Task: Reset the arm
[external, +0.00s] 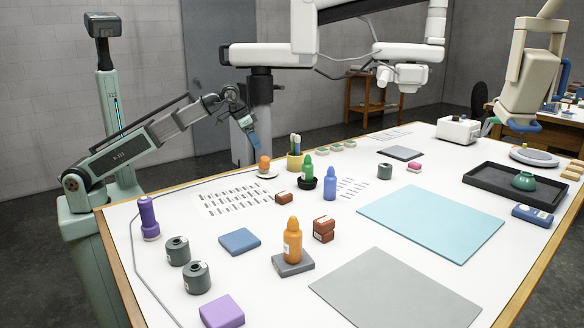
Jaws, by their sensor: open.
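My gripper (254,142) is at the end of the green-grey arm at the left. It points down above the table's far left edge, and its jaws are open. The fingers are small and dark in this view. An orange rounded object (265,163) on a white disc (267,174) stands just below the gripper, apart from it. Nothing shows held between the fingers.
The white table (330,226) bears an orange bottle (292,240), green bottle (308,169), purple bottle (147,216), grey cylinders (196,277), blue mat (432,222), grey mat (395,293) and dark tray (484,181).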

